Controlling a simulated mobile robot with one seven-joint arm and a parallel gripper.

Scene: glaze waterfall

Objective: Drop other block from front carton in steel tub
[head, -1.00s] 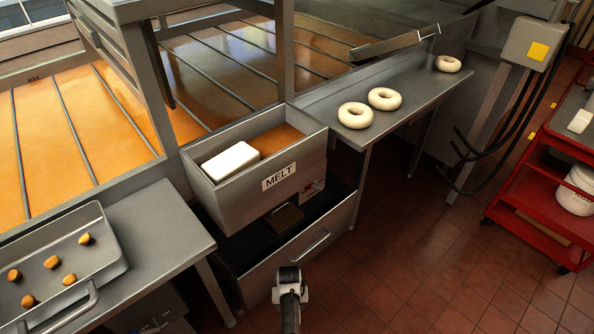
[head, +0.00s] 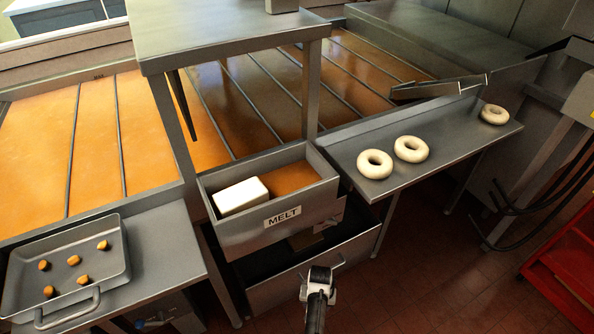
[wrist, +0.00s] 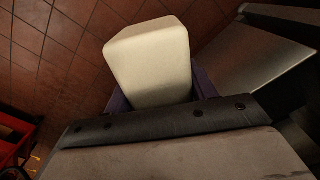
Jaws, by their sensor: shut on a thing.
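My gripper (wrist: 158,98) is shut on a white block (wrist: 150,55) in the wrist view. Its dark purple fingers show at the block's sides, and red-brown floor tiles lie behind. A brownish box-like thing (head: 303,240) shows partly in the open drawer below. I cannot tell whether it is the front carton.
The drawer (head: 315,279) stands open under the tub. A shelf with several white rings (head: 375,164) is to the right. A tray (head: 25,300) with several orange pieces lies at the left. A steel upper shelf (head: 220,38) overhangs behind the tub.

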